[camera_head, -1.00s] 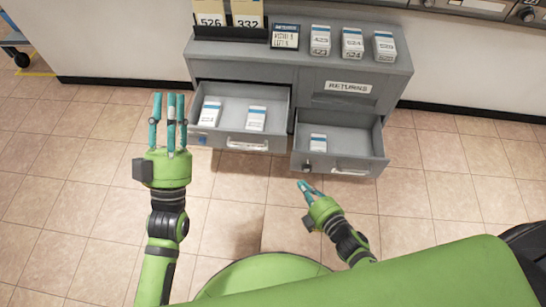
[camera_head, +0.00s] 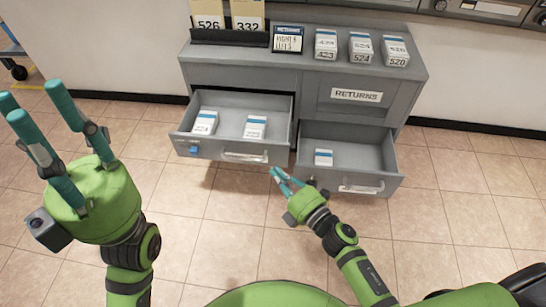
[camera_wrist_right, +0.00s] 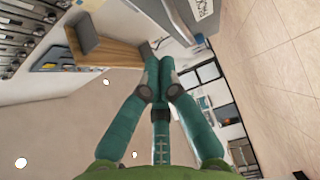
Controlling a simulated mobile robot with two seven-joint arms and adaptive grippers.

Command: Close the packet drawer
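Two drawers of the grey cabinet stand open in the head view: the upper left drawer (camera_head: 217,150) and the lower right drawer (camera_head: 335,179). Each has a front handle. The left drawer holds two white and blue packets (camera_head: 254,128), the right one holds one packet (camera_head: 323,157). My right gripper (camera_head: 280,178) is in front of the cabinet, near the gap between the drawer fronts; contact cannot be told. Its fingers meet at the tips in the right wrist view (camera_wrist_right: 155,58), with nothing between them. My left gripper (camera_head: 30,103) is raised at the left, fingers spread, empty, apart from the cabinet.
The cabinet top carries a card holder (camera_head: 228,36), a small dark sign (camera_head: 288,39) and three packet stacks (camera_head: 361,48). A "RETURNS" label (camera_head: 357,95) marks the closed panel above the right drawer. Tiled floor (camera_head: 215,245) in front is clear.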

